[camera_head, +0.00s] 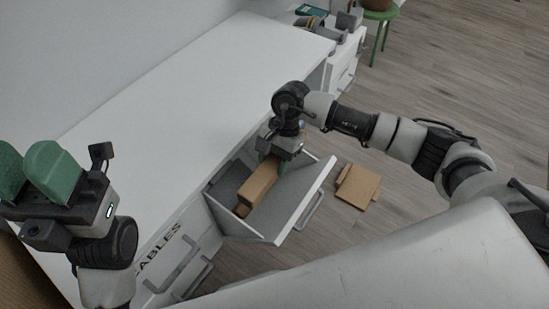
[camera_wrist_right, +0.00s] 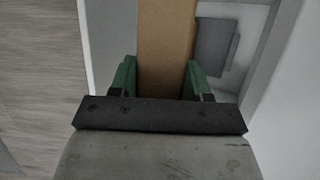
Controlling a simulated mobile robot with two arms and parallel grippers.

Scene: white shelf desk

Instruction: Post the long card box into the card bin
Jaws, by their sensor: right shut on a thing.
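The long card box (camera_head: 259,184) is a brown cardboard block. It lies slanted inside the opening of the tilted-out card bin (camera_head: 312,198), a white bin front with a grey handle, at the desk's front. My right gripper (camera_head: 269,157) is above the bin and shut on the box's far end. In the right wrist view the box (camera_wrist_right: 166,45) runs between the two green fingers of the gripper (camera_wrist_right: 163,80). The box's lower end is partly hidden by the bin. My left gripper (camera_head: 26,170) is at the far left, its green fingers apart with nothing between them.
The white desk top (camera_head: 190,100) is bare. Flat cardboard pieces (camera_head: 357,186) lie on the wooden floor right of the bin. A drawer marked "ABLES" (camera_head: 160,247) is left of the bin. Small items (camera_head: 310,22) and a green stool (camera_head: 380,14) stand at the back.

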